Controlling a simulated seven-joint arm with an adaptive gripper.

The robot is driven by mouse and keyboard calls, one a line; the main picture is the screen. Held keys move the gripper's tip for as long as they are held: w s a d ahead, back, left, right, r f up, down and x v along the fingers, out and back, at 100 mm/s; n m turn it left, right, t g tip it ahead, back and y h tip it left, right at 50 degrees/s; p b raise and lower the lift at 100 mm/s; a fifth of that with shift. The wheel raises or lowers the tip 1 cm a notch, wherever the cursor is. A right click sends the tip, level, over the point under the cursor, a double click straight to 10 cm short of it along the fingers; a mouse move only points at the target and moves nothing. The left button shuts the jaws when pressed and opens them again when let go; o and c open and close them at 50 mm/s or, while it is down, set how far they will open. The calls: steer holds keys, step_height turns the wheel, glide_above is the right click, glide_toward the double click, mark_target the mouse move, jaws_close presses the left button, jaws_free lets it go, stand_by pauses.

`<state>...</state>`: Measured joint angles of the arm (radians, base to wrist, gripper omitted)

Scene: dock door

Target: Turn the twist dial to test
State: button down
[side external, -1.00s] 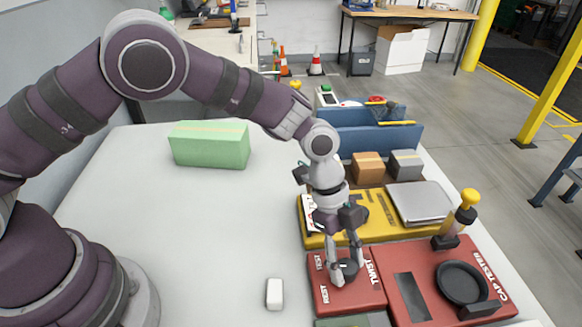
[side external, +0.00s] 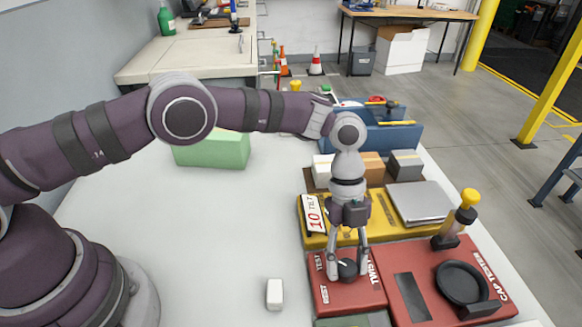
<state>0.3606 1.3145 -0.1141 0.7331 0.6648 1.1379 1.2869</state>
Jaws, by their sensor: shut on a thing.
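The twist dial (side external: 348,271) is a round black knob on a red panel (side external: 340,297) marked TWIST, with TEST and REST printed along its left side. A small pale mark shows on the knob's upper left, on the side towards TEST. Its exact pointing is hard to tell. My gripper (side external: 348,269) points down over the panel, with one finger on the left and one on the right of the dial. It is shut on the dial, and the fingers hide parts of its sides.
The red cap tester panel (side external: 406,309) adjoins on the right, with a black round dish and a yellow-topped lever (side external: 466,207). A yellow panel (side external: 383,206) lies behind. A white block (side external: 275,294) and a green box (side external: 212,150) stand left on open tabletop.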

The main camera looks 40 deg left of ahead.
stand_by(0.3)
steer(key=c, duration=0.7)
jaws_free()
steer(key=shift+c, duration=0.2)
steer(key=v, duration=0.7)
steer(key=shift+w+a+r, duration=0.1)
steer(key=shift+r, duration=0.1)
